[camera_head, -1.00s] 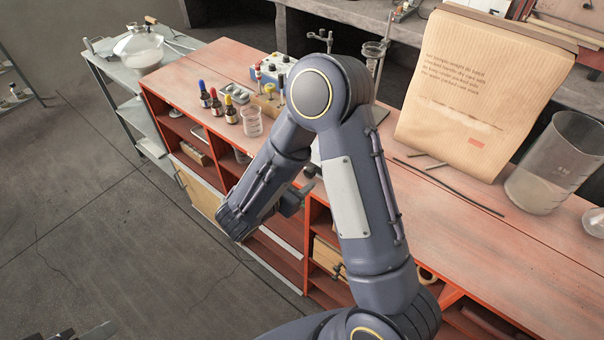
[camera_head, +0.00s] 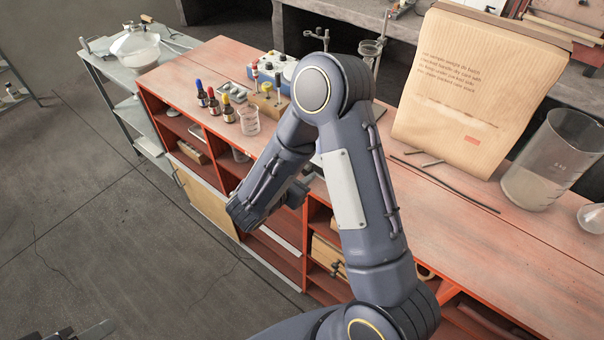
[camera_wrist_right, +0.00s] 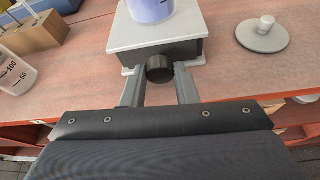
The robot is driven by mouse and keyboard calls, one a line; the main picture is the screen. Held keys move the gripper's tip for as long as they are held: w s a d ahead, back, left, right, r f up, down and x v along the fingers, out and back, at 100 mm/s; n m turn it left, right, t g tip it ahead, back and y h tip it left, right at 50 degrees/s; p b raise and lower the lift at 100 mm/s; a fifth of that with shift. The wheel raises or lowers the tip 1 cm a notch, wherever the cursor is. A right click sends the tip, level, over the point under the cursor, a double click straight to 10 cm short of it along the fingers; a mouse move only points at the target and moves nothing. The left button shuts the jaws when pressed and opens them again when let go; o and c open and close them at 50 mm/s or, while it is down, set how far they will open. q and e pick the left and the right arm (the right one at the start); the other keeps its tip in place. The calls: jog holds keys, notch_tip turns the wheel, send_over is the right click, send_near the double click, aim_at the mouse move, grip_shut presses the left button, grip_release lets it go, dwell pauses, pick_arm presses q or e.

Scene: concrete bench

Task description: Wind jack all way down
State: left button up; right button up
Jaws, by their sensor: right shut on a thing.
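The jack (camera_wrist_right: 190,49) stands on the bench in the right wrist view, with a pale flat top plate and a grey body under it. A round black knob (camera_wrist_right: 159,68) sticks out of its front. My right gripper (camera_wrist_right: 159,77) is shut on this knob, one finger on each side. A blue-violet vessel (camera_wrist_right: 150,9) stands on the top plate, cut off by the picture's edge. In the head view my right arm hides the jack and the fingertips. Dark parts at the lower left edge are my left gripper (camera_head: 88,331); its fingers are not clear.
A small beaker (camera_head: 249,121) and several dropper bottles (camera_head: 213,102) stand left of my right arm. In the right wrist view a grey disc with a knob (camera_wrist_right: 263,35) lies right of the jack. A paper sack (camera_head: 470,90) and a large beaker (camera_head: 548,165) stand further right.

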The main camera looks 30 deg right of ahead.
jog(key=shift+w+a+n+g+p, duration=0.15)
jog(key=shift+n+g+p, duration=0.2)
jog(key=shift+n+g, duration=0.5)
jog(key=shift+n+h, duration=0.3)
jog(key=shift+n, duration=0.15)
jog(key=o, duration=1)
jog(key=b+v, duration=0.1)
jog(key=v, duration=0.6)
jog(key=shift+a, duration=0.3)
jog(key=shift+r, duration=0.15)
